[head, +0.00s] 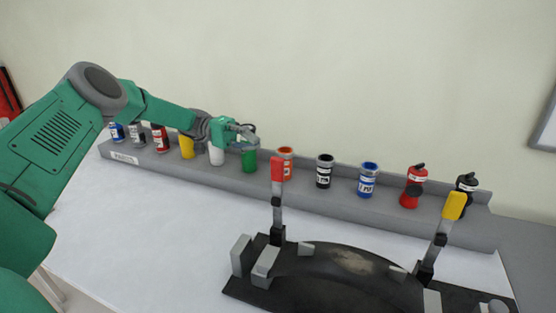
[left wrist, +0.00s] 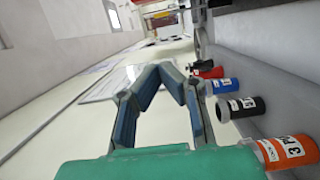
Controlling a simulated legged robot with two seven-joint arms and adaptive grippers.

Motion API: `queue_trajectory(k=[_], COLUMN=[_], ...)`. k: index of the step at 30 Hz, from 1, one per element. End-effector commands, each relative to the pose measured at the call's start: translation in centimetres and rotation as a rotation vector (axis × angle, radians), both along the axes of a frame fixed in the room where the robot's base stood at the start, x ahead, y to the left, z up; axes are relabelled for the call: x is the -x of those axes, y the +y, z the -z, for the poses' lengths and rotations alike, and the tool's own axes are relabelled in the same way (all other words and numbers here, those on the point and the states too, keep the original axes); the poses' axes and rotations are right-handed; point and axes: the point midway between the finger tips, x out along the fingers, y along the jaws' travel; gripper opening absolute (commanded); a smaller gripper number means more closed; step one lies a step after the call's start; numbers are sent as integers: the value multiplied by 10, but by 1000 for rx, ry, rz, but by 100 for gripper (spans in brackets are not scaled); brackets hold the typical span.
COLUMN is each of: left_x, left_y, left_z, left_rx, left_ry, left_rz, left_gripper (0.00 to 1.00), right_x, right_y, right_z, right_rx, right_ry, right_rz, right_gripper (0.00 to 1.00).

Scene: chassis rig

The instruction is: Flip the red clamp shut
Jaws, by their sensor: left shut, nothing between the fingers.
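The red clamp (head: 277,170) stands with its red-tipped handle upright at the left end of the black fixture (head: 340,278) in the head view. Its handle top overlaps the orange can behind it in the picture. My left gripper (head: 250,134) is shut and empty, up and to the left of the red handle, over the green bottle in the picture. It is apart from the clamp. Its fingers (left wrist: 162,74) also show in the left wrist view, with tips close together. I cannot make out the red clamp in the left wrist view. My right gripper is not in view.
A second clamp with a yellow handle (head: 454,206) stands upright at the fixture's right. A long grey rack (head: 330,202) with several bottles and cans runs behind the fixture. The white table (head: 160,215) is clear left of the fixture.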

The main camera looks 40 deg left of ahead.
Motion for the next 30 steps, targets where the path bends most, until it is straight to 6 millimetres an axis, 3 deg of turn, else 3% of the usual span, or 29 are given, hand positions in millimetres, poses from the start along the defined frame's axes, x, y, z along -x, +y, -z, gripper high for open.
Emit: queue_trajectory(k=[14,21,30], left_x=[2,32,40], left_y=[-97,-100,-101], left_z=[-4,-3,1], left_rx=[-2,0,0], left_ry=[3,1,1], left_rz=[4,0,-1], left_gripper=[0,0,0], right_x=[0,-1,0], right_y=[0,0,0], right_z=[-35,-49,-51], right_rx=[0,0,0], right_ry=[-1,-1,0], right_rz=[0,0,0], right_gripper=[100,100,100])
